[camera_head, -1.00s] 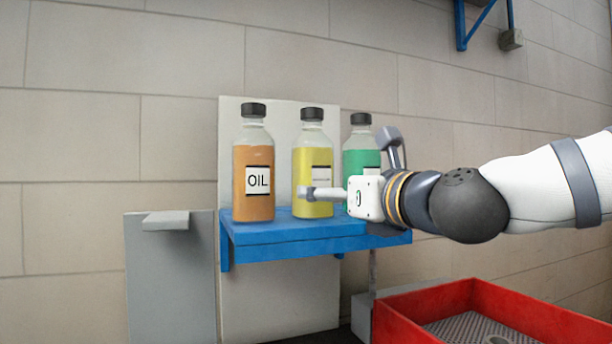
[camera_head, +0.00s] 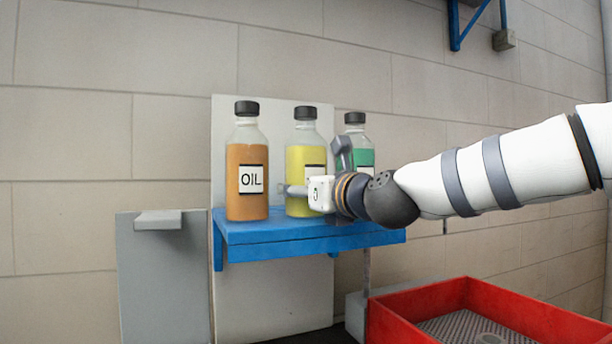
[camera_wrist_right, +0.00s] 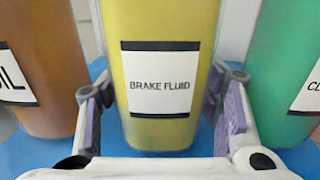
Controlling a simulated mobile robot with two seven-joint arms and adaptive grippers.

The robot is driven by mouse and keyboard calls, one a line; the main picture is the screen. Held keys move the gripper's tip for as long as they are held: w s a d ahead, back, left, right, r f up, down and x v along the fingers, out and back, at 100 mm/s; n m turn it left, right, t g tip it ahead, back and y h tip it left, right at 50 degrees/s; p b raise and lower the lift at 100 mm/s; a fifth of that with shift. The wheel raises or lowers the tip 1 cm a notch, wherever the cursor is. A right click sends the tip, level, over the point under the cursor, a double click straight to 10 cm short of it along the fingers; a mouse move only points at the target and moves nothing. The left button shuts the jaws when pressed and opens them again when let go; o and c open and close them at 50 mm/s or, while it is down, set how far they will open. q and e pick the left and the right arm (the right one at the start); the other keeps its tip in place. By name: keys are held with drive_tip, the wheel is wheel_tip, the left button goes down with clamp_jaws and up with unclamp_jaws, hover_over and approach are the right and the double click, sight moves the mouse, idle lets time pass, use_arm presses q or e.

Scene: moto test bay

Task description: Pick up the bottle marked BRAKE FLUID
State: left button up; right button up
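The bottle marked BRAKE FLUID (camera_head: 303,160) is yellow with a black cap and stands upright in the middle of the blue shelf (camera_head: 290,235). In the right wrist view its label (camera_wrist_right: 160,85) faces me and reads clearly. My right gripper (camera_head: 312,180) is at the lower part of this bottle. The right wrist view shows the gripper (camera_wrist_right: 163,108) open, with one finger pad on each side of the bottle. Gaps seem to remain between pads and bottle; contact is hard to tell. My left gripper is not in view.
The orange OIL bottle (camera_head: 247,165) stands close on the left. A green bottle (camera_head: 362,152) stands on the right, partly hidden by my gripper. A red tray (camera_head: 400,325) is below right. A grey panel with a small ledge (camera_head: 158,220) is at lower left.

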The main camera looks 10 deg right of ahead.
drive_tip(key=c, duration=0.4)
drive_tip(key=shift+o, duration=0.2)
drive_tip(key=shift+r, duration=0.15)
